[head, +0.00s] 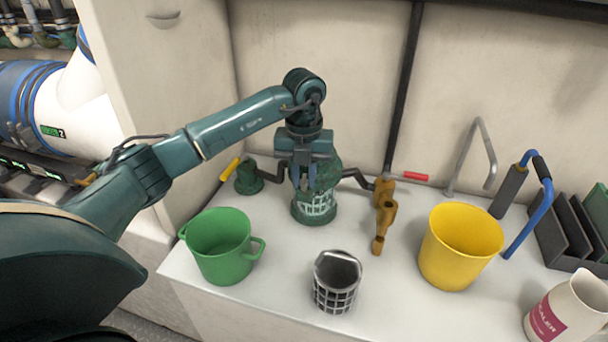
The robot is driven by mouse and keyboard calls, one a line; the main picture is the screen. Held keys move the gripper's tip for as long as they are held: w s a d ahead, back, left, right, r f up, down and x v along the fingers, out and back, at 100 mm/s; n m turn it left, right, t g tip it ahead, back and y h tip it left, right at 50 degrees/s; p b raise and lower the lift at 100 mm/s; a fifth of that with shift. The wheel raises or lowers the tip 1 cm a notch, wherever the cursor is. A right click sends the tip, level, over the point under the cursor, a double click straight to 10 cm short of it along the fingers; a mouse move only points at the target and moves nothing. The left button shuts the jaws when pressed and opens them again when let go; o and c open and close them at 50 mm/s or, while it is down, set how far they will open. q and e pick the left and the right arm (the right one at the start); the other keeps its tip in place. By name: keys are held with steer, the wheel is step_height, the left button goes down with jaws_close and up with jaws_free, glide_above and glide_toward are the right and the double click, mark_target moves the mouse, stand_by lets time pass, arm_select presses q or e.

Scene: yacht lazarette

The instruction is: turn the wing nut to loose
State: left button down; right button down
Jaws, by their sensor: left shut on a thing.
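A green strainer housing (322,201) with a pale grid window stands upright on the white counter, joined to dark pipes on both sides. My left gripper (303,183) reaches over from the left and points down at the top of the housing. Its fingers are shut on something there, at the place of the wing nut. The nut itself is hidden by the fingers and too small to make out. My right gripper is not in view.
A green bucket (221,254), a grey strainer basket (336,285) and a yellow bucket (448,262) stand in front on the counter (390,305). Valves with yellow (229,169) and red (416,177) handles flank the housing. A white jug (568,314) stands at right.

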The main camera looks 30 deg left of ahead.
mark_target(304, 179)
arm_select(q)
steer(key=shift+m, duration=2.2)
steer(key=c, duration=1.3)
jaws_free()
step_height(304, 179, up, 13)
steer(key=shift+p, duration=0.4)
steer(key=shift+r, duration=0.1)
